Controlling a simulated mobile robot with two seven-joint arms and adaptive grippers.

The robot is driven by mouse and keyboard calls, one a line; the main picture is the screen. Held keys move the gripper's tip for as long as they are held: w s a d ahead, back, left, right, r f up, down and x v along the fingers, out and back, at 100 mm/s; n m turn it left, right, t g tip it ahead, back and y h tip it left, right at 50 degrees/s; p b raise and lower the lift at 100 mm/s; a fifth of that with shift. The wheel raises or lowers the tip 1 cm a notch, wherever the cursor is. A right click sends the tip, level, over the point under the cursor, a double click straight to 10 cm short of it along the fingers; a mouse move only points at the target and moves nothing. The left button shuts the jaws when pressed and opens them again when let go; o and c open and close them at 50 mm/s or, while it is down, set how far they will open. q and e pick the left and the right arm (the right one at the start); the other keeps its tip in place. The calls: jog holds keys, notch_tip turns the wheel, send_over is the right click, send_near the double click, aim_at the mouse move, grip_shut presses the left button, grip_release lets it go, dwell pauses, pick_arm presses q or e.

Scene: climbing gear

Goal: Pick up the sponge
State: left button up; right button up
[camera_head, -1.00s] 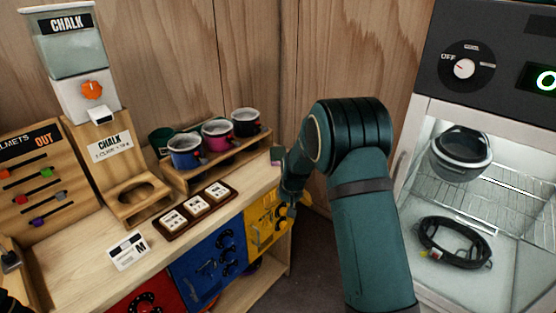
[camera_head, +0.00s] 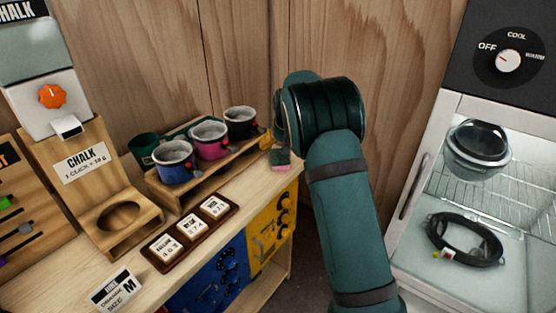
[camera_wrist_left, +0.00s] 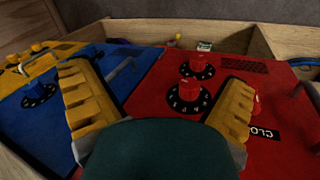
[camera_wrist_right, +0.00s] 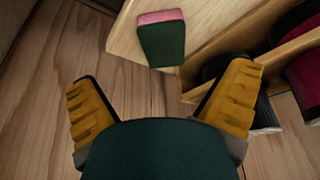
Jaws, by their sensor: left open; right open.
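The sponge (camera_head: 279,157), dark green with a pink layer, stands at the right end of the wooden bench, beside the mug shelf. In the right wrist view the sponge (camera_wrist_right: 163,40) is at the top, near the bench edge. My right gripper (camera_wrist_right: 160,82) is open and empty, with the sponge beyond its fingertips and apart from them. In the head view my right arm hides most of that gripper. My left gripper (camera_wrist_left: 157,80) is open and empty in front of the red panel (camera_wrist_left: 155,75) and blue panel (camera_wrist_left: 50,105); it is not in the head view.
Several mugs (camera_head: 173,163) stand on a small shelf (camera_head: 200,172) left of the sponge. A label tray (camera_head: 190,236) and a chalk dispenser (camera_head: 48,100) are further left. A glass-fronted cabinet (camera_head: 428,160) stands right of my right arm. The wooden wall (camera_head: 235,60) rises behind.

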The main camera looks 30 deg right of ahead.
aim_at(281, 159)
jog(key=b+x, duration=0.1)
jog(key=x, duration=0.9)
jog(key=shift+a+f+b, duration=0.1)
jog(key=shift+a+b, duration=0.05)
jog(key=shift+b, duration=0.2)
jog(key=shift+c, duration=0.3)
jog(key=c, duration=0.7)
jog(key=shift+s+r, duration=0.1)
jog(key=shift+r, duration=0.6)
jog(key=shift+c, duration=0.2)
notch_tip(281, 159, up, 6)
jog(key=shift+f+p, duration=0.15)
jog(key=shift+p, duration=0.75)
jog(key=s+d, duration=0.3)
jog(key=s, duration=0.6)
jog(key=s+d, duration=0.4)
jog(key=s, duration=0.5)
jog(key=shift+d, duration=0.3)
